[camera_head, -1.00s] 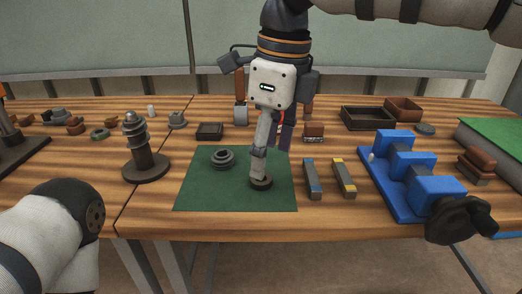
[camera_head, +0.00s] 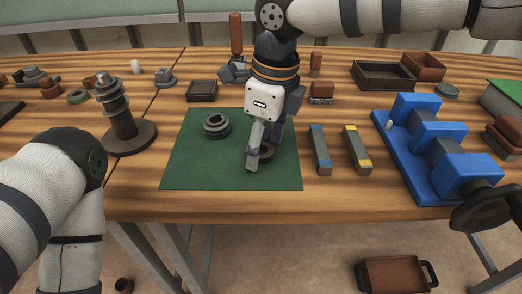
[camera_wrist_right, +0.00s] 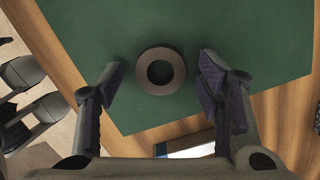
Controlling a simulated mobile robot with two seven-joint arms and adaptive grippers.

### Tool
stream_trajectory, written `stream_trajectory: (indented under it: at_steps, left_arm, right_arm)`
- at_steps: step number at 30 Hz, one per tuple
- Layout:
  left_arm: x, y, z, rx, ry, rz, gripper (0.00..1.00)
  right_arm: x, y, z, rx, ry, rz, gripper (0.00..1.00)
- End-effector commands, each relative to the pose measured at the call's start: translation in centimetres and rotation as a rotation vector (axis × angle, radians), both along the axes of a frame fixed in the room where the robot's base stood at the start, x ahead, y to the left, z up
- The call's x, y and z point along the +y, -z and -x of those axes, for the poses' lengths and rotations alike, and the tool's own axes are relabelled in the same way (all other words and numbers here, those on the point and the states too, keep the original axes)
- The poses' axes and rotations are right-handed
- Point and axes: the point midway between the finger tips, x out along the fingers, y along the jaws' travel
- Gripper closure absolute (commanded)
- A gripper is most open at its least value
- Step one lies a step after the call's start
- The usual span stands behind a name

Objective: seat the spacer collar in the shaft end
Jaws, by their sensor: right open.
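A dark, flat ring, which looks like the spacer collar (camera_head: 268,152), lies on the green mat (camera_head: 190,165). In the right wrist view the collar (camera_wrist_right: 144,72) shows face-on with its round hole. My right gripper (camera_head: 262,155) is open at the collar, one finger on each side, with gaps between fingers and ring in the wrist view. In the head view a finger partly hides the collar. A grey stepped round part with an open bore (camera_head: 216,125), possibly the shaft end, sits left of it on the mat. My left arm shows at left; its gripper is out of view.
Two bars with blue (camera_head: 320,150) and yellow ends (camera_head: 356,150) lie right of the mat. A blue fixture (camera_head: 415,145) stands further right. A stepped dark post (camera_head: 122,115) stands left of the mat. Small trays stand behind. The mat's front is clear.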

Motion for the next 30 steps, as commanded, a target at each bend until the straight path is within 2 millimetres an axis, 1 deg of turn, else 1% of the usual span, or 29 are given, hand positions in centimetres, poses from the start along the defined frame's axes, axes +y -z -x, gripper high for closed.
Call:
stream_trajectory:
  at_steps: [5,8,9,11,12,13,20,23,26,30]
  left_arm:
    - [0.0,0.0,0.0,-0.001,0.000,0.000,0.34]
    - [0.0,0.0,0.0,-0.001,0.000,0.000,0.34]
    - [0.0,0.0,0.0,-0.001,0.000,0.000,0.34]
    - [0.0,0.0,0.0,-0.001,0.000,0.000,0.34]
    - [0.0,0.0,0.0,-0.001,0.000,0.000,0.34]
    - [0.0,0.0,0.0,-0.001,0.000,0.000,0.34]
    - [0.0,0.0,0.0,-0.001,0.000,0.000,0.34]
    - [0.0,-0.1,-0.1,-0.003,0.000,0.000,0.34]
    - [0.0,-0.2,-0.2,-0.008,0.000,0.000,0.34]
    - [0.0,-1.0,-1.0,-0.035,0.000,0.001,0.34]
  right_arm:
    - [0.0,0.0,0.0,-0.001,0.000,-0.001,0.40]
    - [0.0,-0.1,0.0,-0.001,0.000,-0.001,0.60]
    - [0.0,-0.1,0.0,-0.001,0.000,-0.001,0.69]
    - [0.0,-0.1,0.0,-0.001,0.000,0.000,0.83]
    - [0.0,-0.1,0.0,-0.001,0.000,0.000,0.92]
    - [0.0,-0.1,0.0,-0.001,0.000,0.000,0.96]
    - [0.0,-0.1,0.0,-0.001,0.001,-0.001,0.96]
    - [0.0,-1.0,-0.1,-0.003,0.001,-0.001,0.96]
    - [0.1,-3.3,-0.1,-0.005,0.002,-0.003,0.96]
    - [1.6,-7.5,2.8,-0.012,-0.005,-0.001,0.96]
